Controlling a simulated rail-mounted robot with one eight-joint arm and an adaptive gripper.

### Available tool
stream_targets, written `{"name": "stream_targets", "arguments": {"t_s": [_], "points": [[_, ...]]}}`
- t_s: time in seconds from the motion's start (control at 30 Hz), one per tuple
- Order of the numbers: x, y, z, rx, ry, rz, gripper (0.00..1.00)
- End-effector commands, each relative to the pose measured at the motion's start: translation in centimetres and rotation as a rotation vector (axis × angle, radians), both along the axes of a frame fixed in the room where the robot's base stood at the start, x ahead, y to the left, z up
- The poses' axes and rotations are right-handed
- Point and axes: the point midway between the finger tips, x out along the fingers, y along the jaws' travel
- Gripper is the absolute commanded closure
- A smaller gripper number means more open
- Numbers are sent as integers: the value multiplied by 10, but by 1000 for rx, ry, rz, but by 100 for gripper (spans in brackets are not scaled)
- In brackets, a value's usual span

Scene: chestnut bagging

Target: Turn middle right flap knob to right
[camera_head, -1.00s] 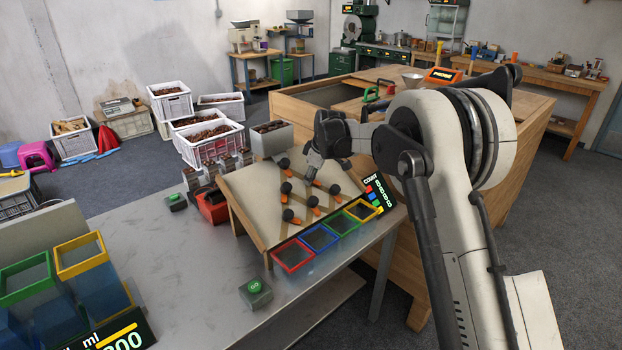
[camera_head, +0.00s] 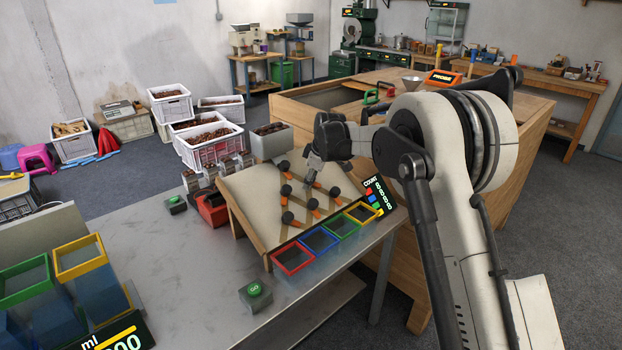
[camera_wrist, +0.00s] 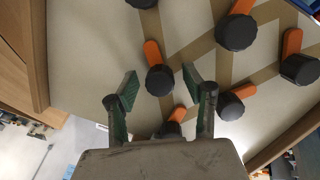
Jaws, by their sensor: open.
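The sloped sorting board (camera_head: 250,195) carries several black knobs with orange levers. In the wrist view a knob (camera_wrist: 159,80), taken as the middle right one, sits between my fingers, its orange lever pointing up and slightly left. My gripper (camera_head: 311,186) reaches down over the board from the right and hides this knob in the head view. My gripper (camera_wrist: 161,84) is open in the wrist view, one finger on each side of the knob. Gaps show at both sides; contact cannot be told.
A row of coloured bins, with a red bin (camera_head: 293,257) at the left, lines the board's lower edge. A count display (camera_head: 376,194) stands at its right.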

Motion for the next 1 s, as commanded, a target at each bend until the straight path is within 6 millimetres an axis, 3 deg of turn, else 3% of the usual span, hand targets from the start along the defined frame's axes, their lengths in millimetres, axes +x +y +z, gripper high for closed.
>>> {"name": "stream_targets", "arguments": {"t_s": [0.27,0.7,1.0], "points": [[-8,-5,20,0,0,0,54],[-36,-24,93,0,0,0,54],[-42,-28,109,0,0,0,54]]}}
